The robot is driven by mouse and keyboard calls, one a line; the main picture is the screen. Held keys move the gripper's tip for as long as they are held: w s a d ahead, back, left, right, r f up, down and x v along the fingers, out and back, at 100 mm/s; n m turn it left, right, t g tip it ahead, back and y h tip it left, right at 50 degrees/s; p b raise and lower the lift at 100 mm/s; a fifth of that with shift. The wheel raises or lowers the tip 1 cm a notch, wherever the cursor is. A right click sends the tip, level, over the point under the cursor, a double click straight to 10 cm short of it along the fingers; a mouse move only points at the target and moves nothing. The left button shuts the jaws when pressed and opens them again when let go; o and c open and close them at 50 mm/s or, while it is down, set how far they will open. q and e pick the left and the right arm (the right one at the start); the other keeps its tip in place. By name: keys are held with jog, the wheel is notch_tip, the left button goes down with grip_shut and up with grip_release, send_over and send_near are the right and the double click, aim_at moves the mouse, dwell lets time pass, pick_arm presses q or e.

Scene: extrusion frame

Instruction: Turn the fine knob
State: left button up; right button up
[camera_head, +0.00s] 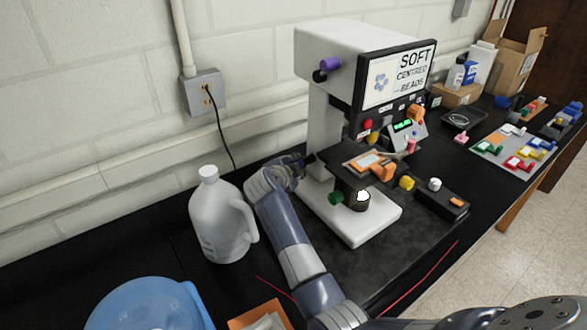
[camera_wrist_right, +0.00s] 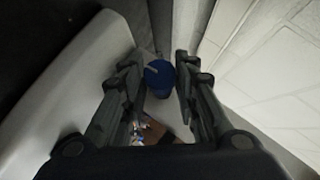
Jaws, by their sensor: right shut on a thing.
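The microscope-like machine (camera_head: 325,130) with the sign "SOFT CENTRED BEADS" stands on the black bench. In the right wrist view a blue knob (camera_wrist_right: 158,80) with a pale line on its end sits between my right gripper's fingers. I take it to be the fine knob, but no label shows. In the head view my right gripper (camera_head: 297,162) is at the machine's left side, behind the stage (camera_head: 350,157), and is shut on the blue knob. That knob is hidden there. My left gripper is not in view.
A white jug (camera_head: 221,215) stands close left of my right arm. A blue bowl (camera_head: 145,305) is at the front left. Trays with coloured blocks (camera_head: 515,150) lie at right.

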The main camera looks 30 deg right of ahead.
jog(key=shift+s+f+m+t+h+b, duration=0.1)
jog(key=shift+f+m+t+h+b, duration=0.1)
jog(key=shift+m+t+b, duration=0.6)
jog(key=shift+s+f+m+t+h+b, duration=0.15)
jog(key=shift+m+t+b, duration=0.25)
jog(key=shift+t+b, duration=0.65)
jog(key=shift+w, duration=0.1)
jog(key=o, duration=1.1)
jog(key=shift+c, duration=0.2)
jog(key=shift+r, duration=0.1)
jog(key=shift+r, duration=0.15)
